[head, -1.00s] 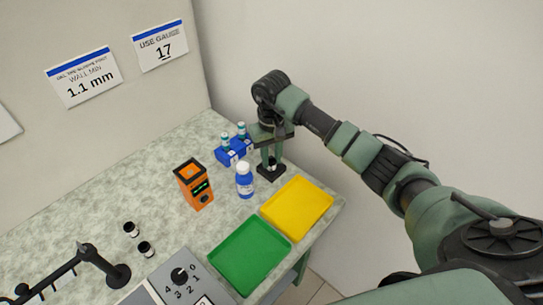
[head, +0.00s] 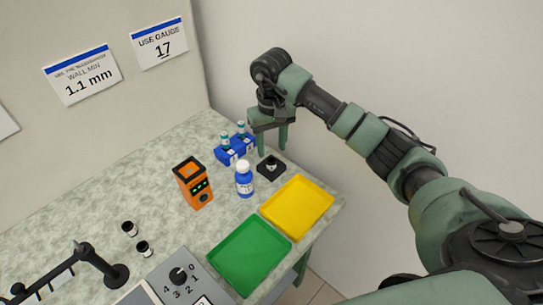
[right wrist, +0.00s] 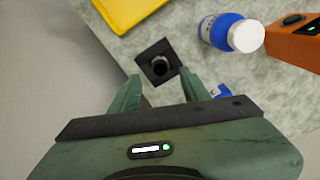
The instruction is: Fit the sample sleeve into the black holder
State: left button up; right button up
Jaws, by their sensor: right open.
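The black holder (head: 271,171) is a square block near the table's right edge, also seen in the right wrist view (right wrist: 148,55). A short dark sleeve with a light grey rim (head: 272,162) stands in its middle; in the right wrist view its round dark opening (right wrist: 159,67) shows. How deep it sits I cannot tell. My right gripper (head: 270,146) is open and empty above the holder, fingers pointing down. In the right wrist view its fingertips (right wrist: 160,77) are on either side of the holder, apart from the sleeve. My left gripper is not in view.
A blue bottle (head: 244,183) stands close left of the holder, with a blue vial rack (head: 235,152) behind. A yellow tray (head: 297,207), green tray (head: 249,257) and orange device (head: 194,186) are nearby. Two black-and-white cylinders (head: 129,229) (head: 145,248) stand farther left.

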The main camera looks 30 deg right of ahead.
notch_tip(320, 180, up, 8)
jog(key=b, duration=0.1)
jog(key=shift+f, duration=0.25)
